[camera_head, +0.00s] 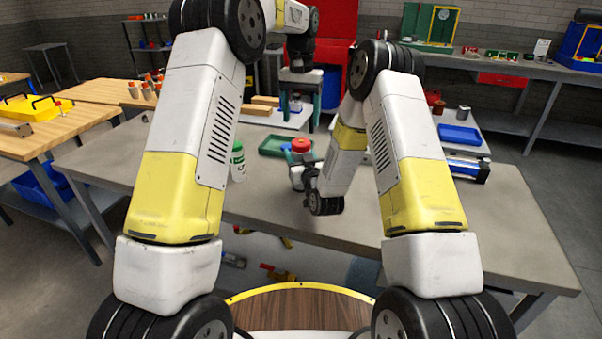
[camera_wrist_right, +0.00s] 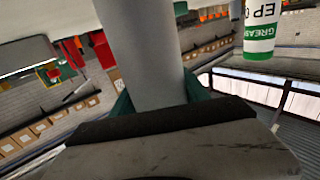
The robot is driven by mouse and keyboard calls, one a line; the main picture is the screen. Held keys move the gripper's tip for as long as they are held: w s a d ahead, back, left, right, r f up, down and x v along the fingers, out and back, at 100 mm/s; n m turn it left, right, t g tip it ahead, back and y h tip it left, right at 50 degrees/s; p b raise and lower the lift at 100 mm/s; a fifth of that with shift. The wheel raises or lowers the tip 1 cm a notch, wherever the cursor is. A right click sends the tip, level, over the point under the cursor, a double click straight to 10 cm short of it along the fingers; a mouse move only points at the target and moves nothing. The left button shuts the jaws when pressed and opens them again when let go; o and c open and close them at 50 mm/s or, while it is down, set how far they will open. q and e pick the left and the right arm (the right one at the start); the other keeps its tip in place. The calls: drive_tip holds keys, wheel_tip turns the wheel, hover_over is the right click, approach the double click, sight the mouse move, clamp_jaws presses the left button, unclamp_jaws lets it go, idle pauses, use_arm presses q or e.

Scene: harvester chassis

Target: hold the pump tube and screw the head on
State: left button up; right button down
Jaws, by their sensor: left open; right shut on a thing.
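I cannot make out the pump head for certain.
A white grease bottle with a green cap (camera_head: 238,161) stands on the workbench (camera_head: 480,215), left of the right gripper. A blue tray (camera_head: 460,135) and a blue-and-silver cylinder (camera_head: 468,168) are to the right. The front right of the bench is clear.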

sight(301, 140)
use_arm(q)
drive_tip(key=n, duration=0.6)
drive_tip(key=shift+n, duration=0.4)
drive_tip(key=n, duration=0.6)
drive_tip(key=shift+n, duration=0.4)
drive_tip(key=shift+f, duration=4)
